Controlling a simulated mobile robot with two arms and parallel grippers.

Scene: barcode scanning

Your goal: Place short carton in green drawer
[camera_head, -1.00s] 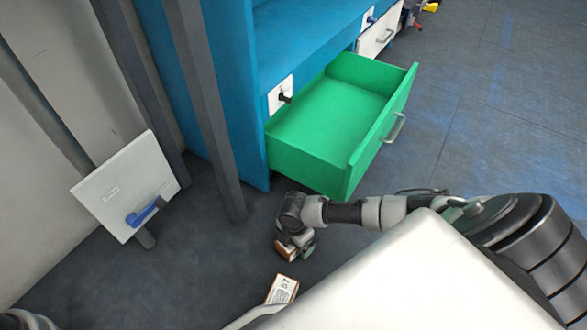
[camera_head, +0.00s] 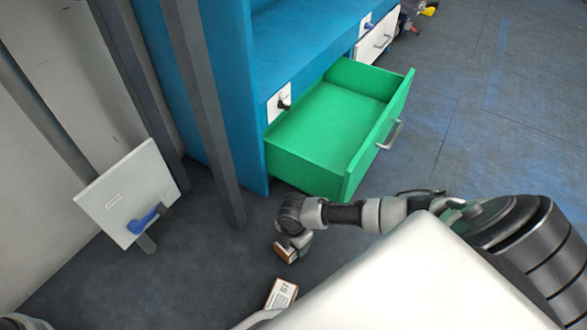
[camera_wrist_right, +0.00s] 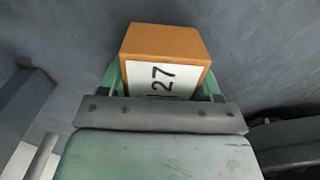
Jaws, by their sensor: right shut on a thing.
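My right gripper (camera_head: 293,246) is shut on a small orange-brown carton (camera_head: 284,254), held low in front of the drawer and left of its front corner. In the right wrist view the carton (camera_wrist_right: 164,42) sits between the green fingers and shows a white label reading 27. The green drawer (camera_head: 320,125) is pulled open from the blue cabinet and looks empty. A second carton (camera_head: 281,294) with a white label is near the bottom edge of the head view. I cannot tell what it rests on.
A grey post (camera_head: 205,110) stands left of the blue cabinet (camera_head: 225,90). A white panel with a blue handle (camera_head: 130,195) is at the left. A white drawer (camera_head: 376,40) is farther back. Open floor (camera_head: 480,120) lies to the right.

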